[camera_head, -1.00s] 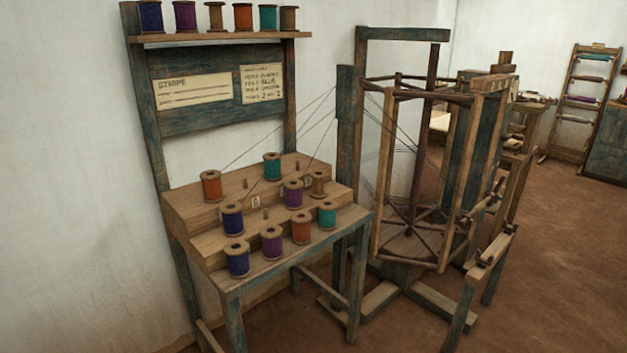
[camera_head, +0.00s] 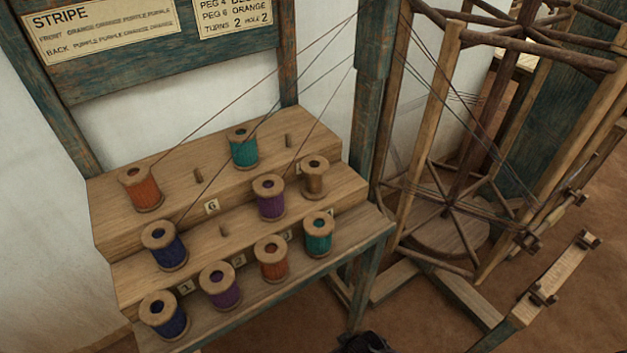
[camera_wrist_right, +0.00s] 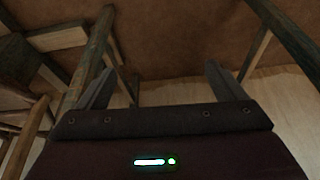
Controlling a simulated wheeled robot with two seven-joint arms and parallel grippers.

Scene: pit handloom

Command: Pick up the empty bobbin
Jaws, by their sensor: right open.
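The empty bobbin (camera_head: 313,178) is bare brown wood with no thread. It stands upright at the right end of the stepped wooden rack (camera_head: 150,232), just right of a purple bobbin (camera_head: 269,197) and above a teal one (camera_head: 318,234). My right gripper (camera_wrist_right: 160,82) shows in the right wrist view with its two fingers spread and nothing between them. A dark part of my right arm or gripper shows at the bottom edge of the head view, below and apart from the rack. My left gripper is out of view.
Several full bobbins stand close by, including an orange one (camera_head: 139,189) and a teal one (camera_head: 243,147) on the top step. Thin threads slant from bobbins up to the right. The warping frame (camera_head: 436,120) stands right of the rack. Bare pegs (camera_head: 198,175) stick up between bobbins.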

